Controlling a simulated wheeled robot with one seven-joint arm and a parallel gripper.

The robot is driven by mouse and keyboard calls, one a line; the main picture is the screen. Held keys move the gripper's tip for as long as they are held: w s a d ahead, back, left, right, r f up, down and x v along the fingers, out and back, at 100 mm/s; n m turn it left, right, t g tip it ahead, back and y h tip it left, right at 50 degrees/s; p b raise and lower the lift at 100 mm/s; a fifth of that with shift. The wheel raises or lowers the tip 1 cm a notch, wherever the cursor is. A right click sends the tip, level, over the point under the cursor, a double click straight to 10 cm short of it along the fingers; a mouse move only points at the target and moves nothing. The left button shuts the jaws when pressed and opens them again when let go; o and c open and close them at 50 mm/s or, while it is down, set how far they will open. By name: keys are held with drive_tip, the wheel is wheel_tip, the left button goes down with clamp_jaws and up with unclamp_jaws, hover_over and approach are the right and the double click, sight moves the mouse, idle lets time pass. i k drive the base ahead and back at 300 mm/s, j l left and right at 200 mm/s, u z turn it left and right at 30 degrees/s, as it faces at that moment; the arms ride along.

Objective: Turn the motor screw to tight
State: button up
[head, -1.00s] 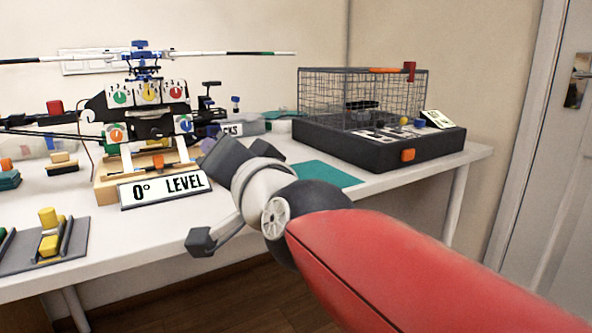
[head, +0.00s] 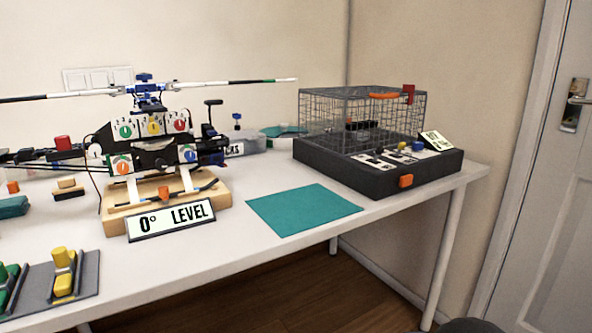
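A model helicopter (head: 155,143) stands on a wooden base (head: 212,198) on the table in the head view. Its side carries white cards with coloured round dials: green (head: 125,131), yellow (head: 153,126) and red (head: 180,125) in an upper row, orange (head: 123,168) and blue (head: 189,155) lower down. The writing on the cards is too small to read, so I cannot tell which dial is the motor screw. A sign (head: 171,220) reading "0° LEVEL" leans in front of the base. My gripper is not in view.
The white table (head: 225,268) has a teal mat (head: 304,209) with nothing on it. A wire cage (head: 375,112) on a black base (head: 370,178) stands at the right. A grey holder (head: 88,285) with yellow and green pieces lies front left.

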sight(161, 165)
drive_tip(key=u, duration=1.25)
